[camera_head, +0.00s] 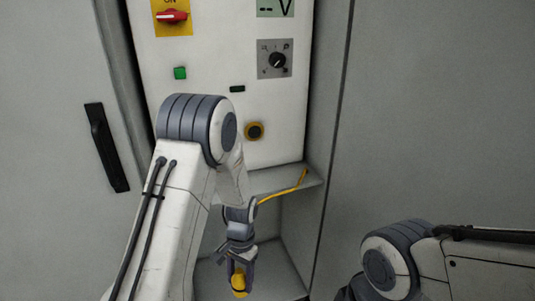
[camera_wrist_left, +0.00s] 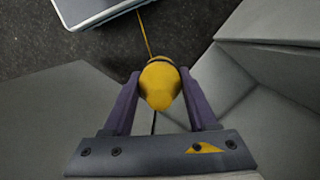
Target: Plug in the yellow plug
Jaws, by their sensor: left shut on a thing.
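The yellow plug (camera_head: 239,283) is low in the head view, in front of the cabinet's recess. My left gripper (camera_head: 238,270) is shut on it and points downward. In the left wrist view the plug (camera_wrist_left: 160,86) sits between the two fingers of my left gripper (camera_wrist_left: 159,92), with a thin yellow cable (camera_wrist_left: 144,35) beyond it. My right gripper is out of view.
A grey ledge (camera_head: 277,180) juts out below the white panel (camera_head: 205,60), with a yellow cable (camera_head: 285,192) lying across it. The panel carries a red switch (camera_head: 172,16), a green button (camera_head: 180,73) and a rotary knob (camera_head: 277,60). A black handle (camera_head: 106,147) is at left.

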